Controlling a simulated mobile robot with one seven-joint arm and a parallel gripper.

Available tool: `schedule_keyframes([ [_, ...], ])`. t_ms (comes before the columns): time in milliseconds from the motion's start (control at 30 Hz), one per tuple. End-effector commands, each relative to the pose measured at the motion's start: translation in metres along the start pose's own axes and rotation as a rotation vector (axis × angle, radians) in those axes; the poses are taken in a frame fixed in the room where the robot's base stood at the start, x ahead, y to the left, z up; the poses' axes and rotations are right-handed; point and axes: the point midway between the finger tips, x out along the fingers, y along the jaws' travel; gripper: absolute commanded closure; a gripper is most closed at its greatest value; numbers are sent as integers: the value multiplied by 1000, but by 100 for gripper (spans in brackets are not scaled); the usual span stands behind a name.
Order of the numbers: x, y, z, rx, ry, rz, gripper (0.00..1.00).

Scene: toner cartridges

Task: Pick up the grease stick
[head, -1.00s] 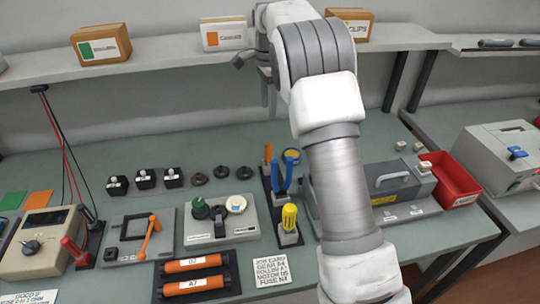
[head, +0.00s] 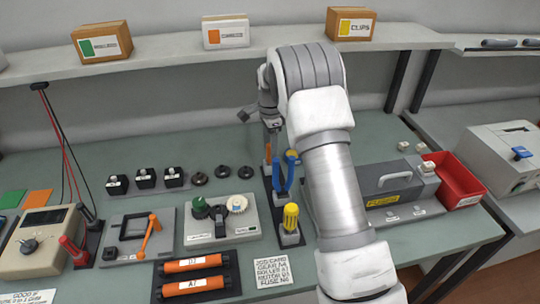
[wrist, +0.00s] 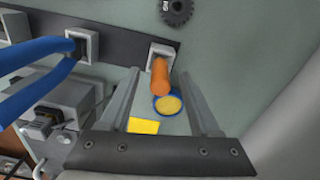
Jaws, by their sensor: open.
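An orange stick, which looks like the grease stick (wrist: 160,76), stands in a square grey socket of the dark tool rack (wrist: 118,46). In the head view the stick (head: 267,152) shows at the rack's far end, partly covered by my gripper (head: 271,128). In the wrist view my gripper (wrist: 160,73) is open, with the orange stick seen between its fingertips. I see no contact between finger and stick. The blue-handled tool (wrist: 40,88) stands in the neighbouring socket, to the left in the wrist view.
A blue-rimmed yellow disc (wrist: 168,104) and a yellow patch (wrist: 144,125) show below the stick. A yellow-handled tool (head: 290,217) stands at the rack's near end. A dark gear (wrist: 177,10) lies beyond the rack. A grey handled unit (head: 398,185) is to the right.

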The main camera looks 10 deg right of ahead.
Motion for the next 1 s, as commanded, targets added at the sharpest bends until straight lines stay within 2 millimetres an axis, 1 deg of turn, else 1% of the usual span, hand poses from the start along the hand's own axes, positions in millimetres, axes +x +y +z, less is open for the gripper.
schedule_keyframes([
  [33,6,0,0,0,0,1,37],
  [100,9,0,0,0,-1,1,37],
  [300,10,0,0,0,-1,0,37],
  [333,10,0,0,0,-1,0,38],
  [467,9,0,0,0,-1,0,62],
  [500,9,0,0,0,-1,0,69],
  [567,9,0,0,0,-1,-1,80],
  [600,9,0,0,0,-1,-1,87],
  [667,9,0,0,0,-1,-1,98],
  [700,9,0,0,0,-1,-1,100],
  [1000,9,0,0,-1,-1,-1,100],
])
